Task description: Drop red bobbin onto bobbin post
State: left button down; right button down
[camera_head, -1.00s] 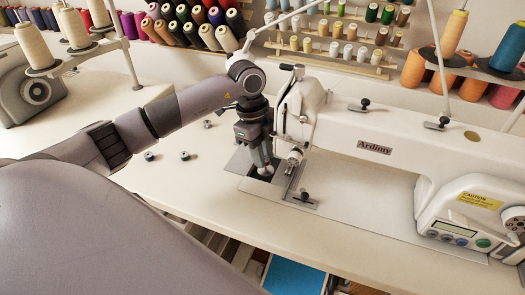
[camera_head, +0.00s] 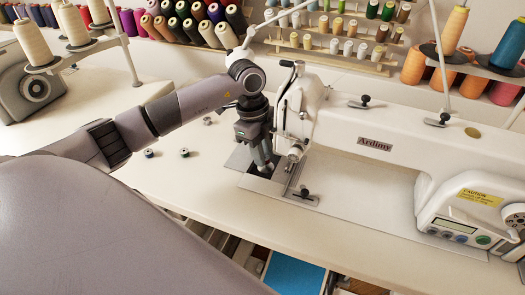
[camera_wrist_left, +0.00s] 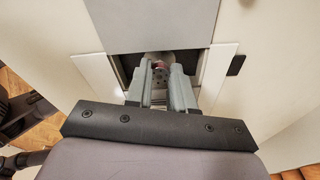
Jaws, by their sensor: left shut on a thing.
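My left gripper (camera_head: 264,167) points down at the dark opening in the sewing machine's bed, left of the needle area. In the left wrist view its two fingers (camera_wrist_left: 159,72) reach into the opening (camera_wrist_left: 203,64). The bobbin post cannot be made out; the fingers cover the middle of the opening. My right gripper is not in view.
The white sewing machine (camera_head: 374,127) stands close to the right of my gripper. Small bobbins (camera_head: 150,154) lie on the white table (camera_head: 175,185) to the left. Thread spools (camera_head: 205,32) stand along the back. An open drawer with a blue item (camera_head: 293,274) is below the table's front edge.

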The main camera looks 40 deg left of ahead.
pick_arm(q)
jog(key=shift+f, duration=0.55)
dwell(0.4)
jog(key=c, duration=0.9)
grip_release()
jog(key=shift+r, duration=0.15)
jog(key=r, duration=0.4)
jog(key=a+r, duration=0.1)
jog(key=r, duration=0.1)
jog(key=shift+s+a+r, duration=0.1)
jog(key=shift+s+r, duration=0.1)
jog(key=shift+r, duration=0.2)
jog(key=shift+s, duration=0.1)
